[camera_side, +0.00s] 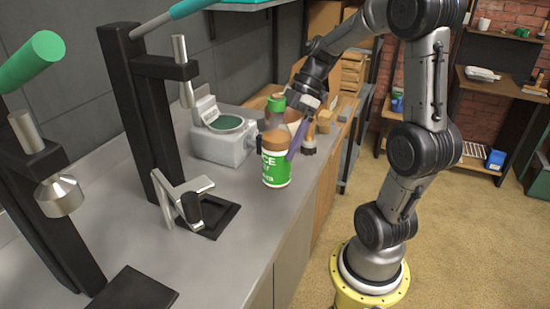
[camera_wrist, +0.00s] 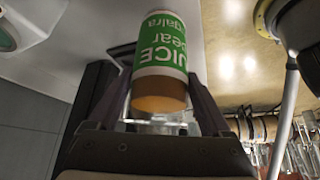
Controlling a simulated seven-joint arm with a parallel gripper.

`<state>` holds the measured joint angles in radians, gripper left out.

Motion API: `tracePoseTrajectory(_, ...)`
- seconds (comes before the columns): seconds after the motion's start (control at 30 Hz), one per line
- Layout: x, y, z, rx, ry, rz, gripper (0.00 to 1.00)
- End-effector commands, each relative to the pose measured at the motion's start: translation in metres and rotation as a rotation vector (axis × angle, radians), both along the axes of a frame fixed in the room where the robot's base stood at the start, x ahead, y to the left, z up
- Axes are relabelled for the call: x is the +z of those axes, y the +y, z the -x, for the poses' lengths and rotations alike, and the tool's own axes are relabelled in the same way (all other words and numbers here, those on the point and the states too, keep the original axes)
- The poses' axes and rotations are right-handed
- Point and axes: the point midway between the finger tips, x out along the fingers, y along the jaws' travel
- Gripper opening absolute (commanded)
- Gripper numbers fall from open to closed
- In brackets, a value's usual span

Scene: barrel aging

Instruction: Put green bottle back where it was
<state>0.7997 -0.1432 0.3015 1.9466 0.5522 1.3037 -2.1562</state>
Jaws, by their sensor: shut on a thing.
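The green bottle (camera_side: 276,170) has a green label with white letters and an orange-brown top, and it is upright above or on the grey counter. It also shows in the wrist view (camera_wrist: 160,50), where the label reads "JUICE pear". My gripper (camera_side: 278,142) is shut on its upper part, with one finger on each side; the fingers also show in the wrist view (camera_wrist: 160,100). I cannot tell whether the bottle's base touches the counter.
A green-topped container (camera_side: 276,103) stands behind the bottle. A grey scale-like device (camera_side: 222,142) is to the left. A black press stand (camera_side: 150,120) and a dark tray (camera_side: 218,222) are nearer.

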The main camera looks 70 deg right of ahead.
Motion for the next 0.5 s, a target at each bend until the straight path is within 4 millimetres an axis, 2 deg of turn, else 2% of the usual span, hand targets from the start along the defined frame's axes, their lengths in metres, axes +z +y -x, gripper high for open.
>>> tracePoseTrajectory(0.27, -0.017, -0.005, -0.014, 0.001, -0.002, 0.0, 0.0)
tracePoseTrajectory(0.5, -0.046, -0.007, -0.018, 0.0, 0.0, -0.002, 0.0)
